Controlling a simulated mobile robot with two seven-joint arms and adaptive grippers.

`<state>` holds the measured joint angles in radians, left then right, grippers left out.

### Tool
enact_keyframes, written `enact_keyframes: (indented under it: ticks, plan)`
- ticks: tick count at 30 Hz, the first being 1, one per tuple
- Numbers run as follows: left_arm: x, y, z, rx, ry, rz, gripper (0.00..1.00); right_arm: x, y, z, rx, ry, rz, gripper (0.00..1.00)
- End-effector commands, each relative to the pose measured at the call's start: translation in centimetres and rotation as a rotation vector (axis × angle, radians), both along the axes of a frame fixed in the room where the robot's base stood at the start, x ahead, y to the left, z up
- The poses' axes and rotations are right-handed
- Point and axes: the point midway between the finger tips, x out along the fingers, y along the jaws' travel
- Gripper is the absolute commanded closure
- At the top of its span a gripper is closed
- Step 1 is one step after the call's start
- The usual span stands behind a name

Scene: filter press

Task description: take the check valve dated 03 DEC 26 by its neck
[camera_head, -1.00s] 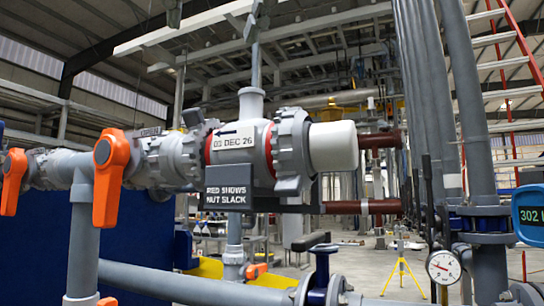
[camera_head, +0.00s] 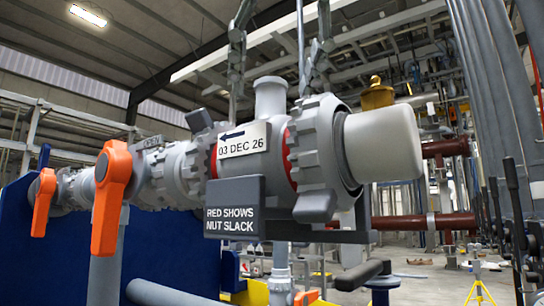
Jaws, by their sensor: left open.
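The check valve (camera_head: 262,176) is a grey body in the pipe line, with a tag (camera_head: 244,139) reading 03 DEC 26 under a left-pointing arrow. Its short upright neck (camera_head: 270,98) has a flared top. Red bands (camera_head: 291,157) show beside its ribbed union nuts (camera_head: 318,150). My left gripper (camera_head: 273,78) comes down from the top edge, open and empty. Its fingers appear left and right of the neck in the picture; I cannot tell whether they are level with it in depth. My right gripper is not in view.
A dark sign (camera_head: 234,208) reading RED SHOWS NUT SLACK hangs before the valve. Orange handles (camera_head: 111,190) stand at left. A pale capped pipe end (camera_head: 384,142) juts right, with a brass fitting (camera_head: 377,94) behind. A blue panel (camera_head: 165,255) is lower left.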

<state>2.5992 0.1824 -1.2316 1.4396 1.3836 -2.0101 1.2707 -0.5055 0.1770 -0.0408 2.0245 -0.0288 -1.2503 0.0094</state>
Motion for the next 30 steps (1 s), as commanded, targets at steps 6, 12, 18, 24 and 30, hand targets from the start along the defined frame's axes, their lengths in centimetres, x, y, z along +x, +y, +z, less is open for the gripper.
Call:
enact_keyframes:
  ticks: [6, 12, 18, 24, 30]
  plan:
    - [2.6, 0.5, -1.3, -0.001, 0.004, 0.0, 0.4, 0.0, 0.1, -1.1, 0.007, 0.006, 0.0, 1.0]
    - [2.9, 0.6, -1.5, 0.0, 0.001, 0.0, 0.4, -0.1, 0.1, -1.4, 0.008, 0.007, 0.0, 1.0]
    - [2.9, 0.6, -1.5, 0.0, 0.002, 0.0, 0.54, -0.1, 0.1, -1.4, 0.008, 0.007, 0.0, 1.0]
    - [2.9, 0.6, -1.5, 0.0, 0.002, 0.001, 0.78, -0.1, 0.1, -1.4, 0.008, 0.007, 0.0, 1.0]
    - [2.9, 0.6, -1.5, 0.0, 0.002, 0.001, 1.0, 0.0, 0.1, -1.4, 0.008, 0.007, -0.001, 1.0]
